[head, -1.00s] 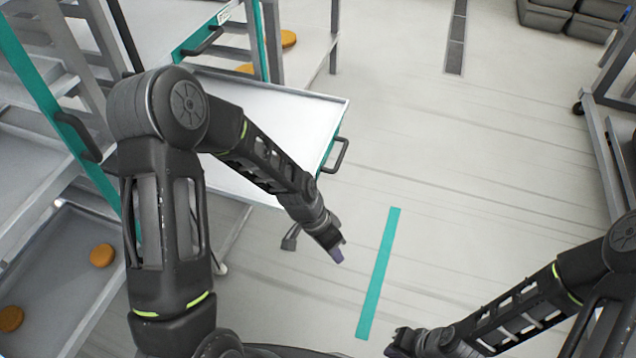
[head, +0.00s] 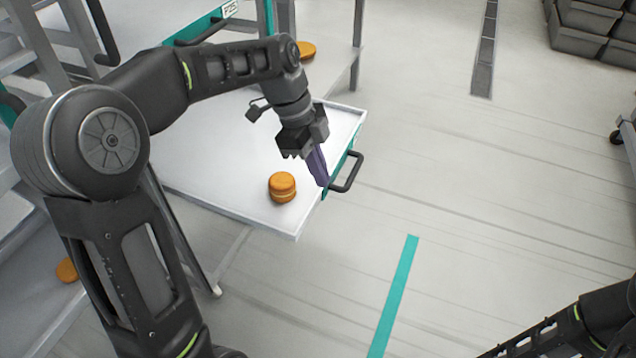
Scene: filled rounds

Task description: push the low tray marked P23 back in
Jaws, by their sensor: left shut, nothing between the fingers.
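A low white tray (head: 235,204) with a teal front and a dark handle (head: 348,172) sticks out of the metal rack. An orange-brown round (head: 283,187) sits on it near the front edge. No mark can be read on this tray's front. My left gripper (head: 320,178) is shut and empty, pointing down at the tray's front edge, just left of the handle. Whether it touches the front cannot be told. My left arm hides part of the tray. My right arm shows at the lower right; its gripper is out of the frame.
A higher tray front has a label (head: 230,9) that is hard to read. Another round (head: 305,49) lies on a shelf behind my left arm. A teal floor strip (head: 396,290) lies right of the tray. Grey bins (head: 585,30) stand at the far right. The floor between is clear.

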